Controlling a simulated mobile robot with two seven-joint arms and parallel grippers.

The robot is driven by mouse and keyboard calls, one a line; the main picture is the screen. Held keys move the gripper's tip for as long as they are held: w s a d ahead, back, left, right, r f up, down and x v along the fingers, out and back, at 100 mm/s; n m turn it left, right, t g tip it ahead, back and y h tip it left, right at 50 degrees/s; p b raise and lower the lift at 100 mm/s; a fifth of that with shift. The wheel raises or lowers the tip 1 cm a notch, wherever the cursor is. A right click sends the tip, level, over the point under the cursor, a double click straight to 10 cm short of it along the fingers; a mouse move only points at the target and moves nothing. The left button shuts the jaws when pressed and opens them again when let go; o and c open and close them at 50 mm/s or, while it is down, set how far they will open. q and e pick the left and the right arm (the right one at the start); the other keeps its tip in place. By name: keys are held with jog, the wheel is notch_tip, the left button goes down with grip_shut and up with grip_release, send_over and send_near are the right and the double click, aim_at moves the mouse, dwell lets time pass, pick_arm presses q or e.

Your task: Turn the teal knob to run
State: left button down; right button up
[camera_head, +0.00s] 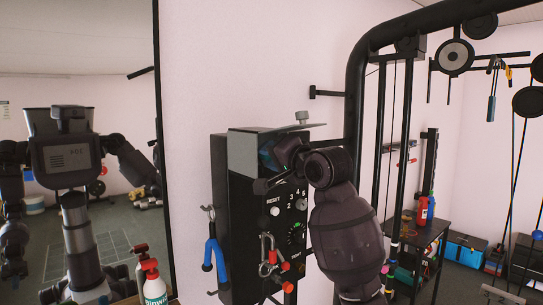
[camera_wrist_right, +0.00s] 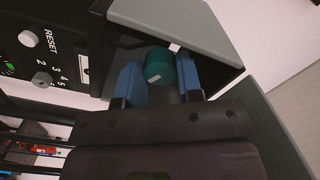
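The teal knob (camera_wrist_right: 159,66) sits under a grey hood (camera_wrist_right: 185,25) in the right wrist view, with a small white mark on its face. My right gripper (camera_wrist_right: 160,78) has one blue finger on each side of the knob, and both appear to touch it. In the head view, my right gripper (camera_head: 269,156) reaches under the hood at the top of the black control box (camera_head: 239,240), and its hand and arm hide most of the knob. A white mark (camera_wrist_right: 175,47) shows just beyond the knob's edge. My left gripper is not in view.
The box front has a RESET button (camera_wrist_right: 28,39), a numbered dial (camera_wrist_right: 41,79) and red-tipped hardware (camera_head: 270,262). A blue clamp-like tool (camera_head: 215,255) hangs at its left. A black frame (camera_head: 355,90) rises close on the right.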

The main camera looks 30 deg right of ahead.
jog(key=c, duration=0.4)
jog(key=shift+n, duration=0.4)
jog(key=n, duration=0.5)
jog(key=shift+d+n, duration=0.1)
jog(key=shift+n, duration=0.2)
jog(key=n, duration=1.1)
jog(key=shift+d+n, duration=0.1)
jog(key=shift+n, duration=0.3)
jog(key=n, duration=0.5)
jog(key=shift+n, duration=0.3)
